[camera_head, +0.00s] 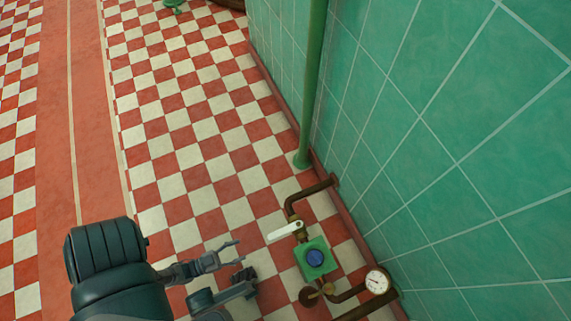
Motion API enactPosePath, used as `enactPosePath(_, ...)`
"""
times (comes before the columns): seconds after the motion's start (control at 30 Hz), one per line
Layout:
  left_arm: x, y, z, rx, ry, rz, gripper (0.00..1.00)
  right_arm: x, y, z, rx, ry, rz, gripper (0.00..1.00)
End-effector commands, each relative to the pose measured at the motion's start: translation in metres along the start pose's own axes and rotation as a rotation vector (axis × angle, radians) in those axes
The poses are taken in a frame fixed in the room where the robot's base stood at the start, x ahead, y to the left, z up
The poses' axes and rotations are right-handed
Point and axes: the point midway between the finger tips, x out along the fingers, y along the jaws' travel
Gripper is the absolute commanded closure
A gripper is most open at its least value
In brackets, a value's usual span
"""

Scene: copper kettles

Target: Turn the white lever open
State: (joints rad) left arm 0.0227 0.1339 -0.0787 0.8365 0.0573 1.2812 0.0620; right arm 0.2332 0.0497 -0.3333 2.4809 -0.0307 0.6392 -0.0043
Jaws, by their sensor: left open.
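The white lever (285,231) sits on top of a brown pipe fitting low by the tiled wall. It points left and slightly down in the picture, away from the wall. My left gripper (242,257) comes in from the lower left, open, with its fingers apart and nothing between them. It is left of and below the lever, with a gap between them. My right gripper does not show.
Beside the lever are a green box with a blue round face (314,258), a white dial gauge (377,281) and brown pipes (318,187). A green vertical pipe (312,80) stands against the green tiled wall (450,150). The checkered floor (190,130) is largely clear.

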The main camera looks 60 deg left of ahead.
Motion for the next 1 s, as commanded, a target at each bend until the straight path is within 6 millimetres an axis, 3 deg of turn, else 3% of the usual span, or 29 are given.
enactPosePath(0.17,0.011,0.000,0.002,0.006,-0.010,-0.005,0.46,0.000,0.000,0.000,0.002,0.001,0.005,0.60)
enactPosePath(0.7,0.132,-0.001,0.007,0.002,-0.014,-0.004,0.46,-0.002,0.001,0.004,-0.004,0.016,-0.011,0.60)
enactPosePath(1.0,0.165,0.000,0.005,0.005,-0.013,-0.004,0.46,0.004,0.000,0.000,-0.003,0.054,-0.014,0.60)
